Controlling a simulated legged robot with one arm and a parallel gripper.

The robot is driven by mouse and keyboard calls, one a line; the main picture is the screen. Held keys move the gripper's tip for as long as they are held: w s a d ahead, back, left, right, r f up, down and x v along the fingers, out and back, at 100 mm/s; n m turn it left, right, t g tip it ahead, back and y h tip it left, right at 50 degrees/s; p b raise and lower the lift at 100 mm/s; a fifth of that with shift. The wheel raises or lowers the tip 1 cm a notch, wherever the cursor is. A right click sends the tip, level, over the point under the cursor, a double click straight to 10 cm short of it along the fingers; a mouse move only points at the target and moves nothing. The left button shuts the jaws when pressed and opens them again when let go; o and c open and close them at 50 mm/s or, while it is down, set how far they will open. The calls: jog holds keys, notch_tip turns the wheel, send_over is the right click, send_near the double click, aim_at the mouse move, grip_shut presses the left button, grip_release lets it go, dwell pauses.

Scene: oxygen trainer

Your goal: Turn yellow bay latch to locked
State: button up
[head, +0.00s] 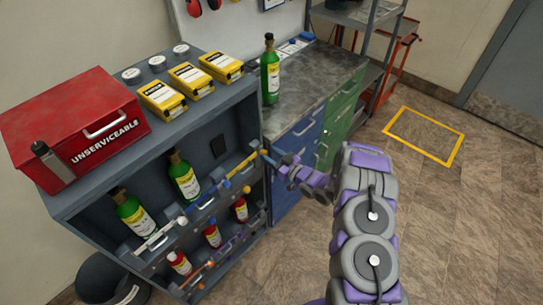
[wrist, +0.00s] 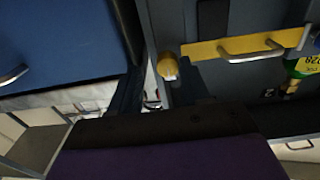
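The yellow bay is the upper right bay of the grey rack (head: 254,113); it holds no bottle. Its yellow bar (head: 240,168) spans the front, and the bar with its metal handle also shows in the wrist view (wrist: 205,50). The round yellow latch knob (wrist: 167,66) sits at the bar's left end in the wrist view. My gripper (head: 272,160) is at the bar's right end in the head view. In the wrist view its dark fingers (wrist: 158,88) are apart, with the knob just beyond and between their tips. I cannot tell whether they touch it.
Green bottles (head: 184,178) stand in the neighbouring upper bays, and small red bottles (head: 212,234) in the lower ones. A red box (head: 75,125) and yellow cases (head: 191,79) sit on top. A blue and green cabinet (head: 298,157) stands close right of the rack. Floor to the right is clear.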

jog(key=shift+s+a, duration=0.25)
jog(key=shift+a, duration=0.2)
jog(key=shift+c, duration=0.7)
jog(key=o, duration=0.7)
jog(key=shift+s+a, duration=0.1)
jog(key=shift+a, duration=0.1)
jog(key=shift+c, duration=0.2)
jog(key=shift+d, duration=0.1)
